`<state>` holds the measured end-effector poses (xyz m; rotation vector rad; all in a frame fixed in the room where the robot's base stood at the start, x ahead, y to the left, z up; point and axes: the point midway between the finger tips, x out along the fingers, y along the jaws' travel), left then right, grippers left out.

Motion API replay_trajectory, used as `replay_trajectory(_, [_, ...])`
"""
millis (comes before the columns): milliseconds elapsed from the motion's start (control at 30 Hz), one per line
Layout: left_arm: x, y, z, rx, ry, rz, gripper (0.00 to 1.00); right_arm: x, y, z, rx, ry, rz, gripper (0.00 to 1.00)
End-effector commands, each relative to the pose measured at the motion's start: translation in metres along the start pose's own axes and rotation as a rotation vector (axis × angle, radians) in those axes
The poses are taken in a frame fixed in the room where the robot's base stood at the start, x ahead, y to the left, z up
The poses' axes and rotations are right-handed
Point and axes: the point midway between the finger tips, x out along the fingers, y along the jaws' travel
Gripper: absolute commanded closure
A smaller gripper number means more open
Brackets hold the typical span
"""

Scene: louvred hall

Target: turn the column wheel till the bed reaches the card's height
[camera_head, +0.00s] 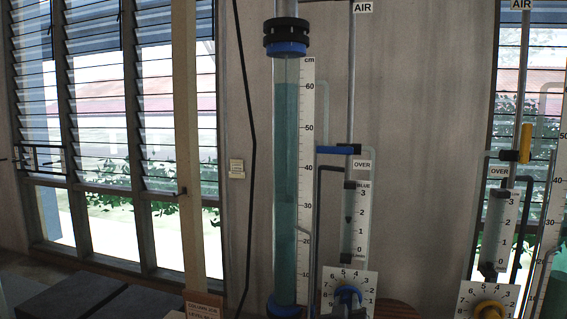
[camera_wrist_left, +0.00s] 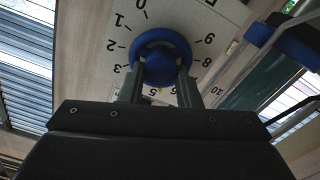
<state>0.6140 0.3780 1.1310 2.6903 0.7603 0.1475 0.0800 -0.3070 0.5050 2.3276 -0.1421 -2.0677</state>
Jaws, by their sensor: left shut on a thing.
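The clear column (camera_head: 286,180) stands upright in the head view. The teal bed (camera_head: 286,190) inside it has its top near the 60 mark of the cm scale (camera_head: 306,150). The blue column wheel (camera_head: 347,292) is low in the head view, on a white numbered dial (camera_head: 369,284). The wheel also shows in the left wrist view (camera_wrist_left: 161,50), between the two fingers of my left gripper (camera_wrist_left: 161,82), which is shut on it. The card (camera_head: 203,305) at the bottom edge reads "COLUMN JOB, LEVEL"; its figure is too small to read.
A flow tube (camera_head: 356,220) marked BLUE stands above the dial with a dark float inside. A second set with a yellow wheel (camera_head: 489,309) is at the right. Louvred windows (camera_head: 110,120) fill the left, with dark flat blocks (camera_head: 80,298) below them.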

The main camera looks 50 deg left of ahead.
Motion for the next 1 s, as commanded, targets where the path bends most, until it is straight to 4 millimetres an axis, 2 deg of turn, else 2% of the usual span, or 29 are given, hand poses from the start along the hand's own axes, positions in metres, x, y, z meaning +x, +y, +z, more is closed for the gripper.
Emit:
replay_trajectory(33, [0.003, 0.004, -0.007, 0.004, 0.016, 0.01, 1.0, -0.001, 0.0, 0.0, 0.0, 0.0, 0.0, 0.64])
replay_trajectory(133, [0.003, 0.004, -0.007, 0.004, 0.016, 0.01, 1.0, -0.001, 0.0, 0.0, 0.0, 0.0, 0.0, 0.64])
replay_trajectory(167, [0.003, 0.004, -0.007, 0.004, 0.016, 0.01, 0.69, -0.001, 0.0, 0.0, 0.0, 0.0, 0.0, 0.64])
replay_trajectory(300, [0.003, 0.004, -0.007, 0.004, 0.016, 0.01, 0.52, -0.001, 0.001, 0.0, 0.0, 0.0, 0.001, 0.64])
replay_trajectory(367, [0.002, 0.004, -0.007, 0.004, 0.016, 0.01, 0.52, -0.001, 0.001, 0.0, 0.0, 0.0, 0.001, 0.64])
replay_trajectory(433, [-0.002, 0.004, -0.007, 0.003, 0.015, 0.01, 0.45, -0.001, 0.002, 0.0, -0.001, 0.0, 0.002, 0.64])
replay_trajectory(567, [-0.018, 0.003, -0.005, 0.002, 0.011, 0.006, 0.45, -0.003, 0.004, 0.001, -0.002, -0.003, 0.005, 0.64])
replay_trajectory(800, [-0.048, 0.002, -0.003, -0.001, 0.007, 0.004, 0.45, -0.004, 0.004, -0.007, -0.003, 0.009, 0.004, 0.64])
replay_trajectory(1000, [-0.067, 0.002, -0.002, -0.002, 0.006, 0.005, 0.45, -0.005, 0.003, 0.0, -0.001, -0.001, 0.003, 0.64])
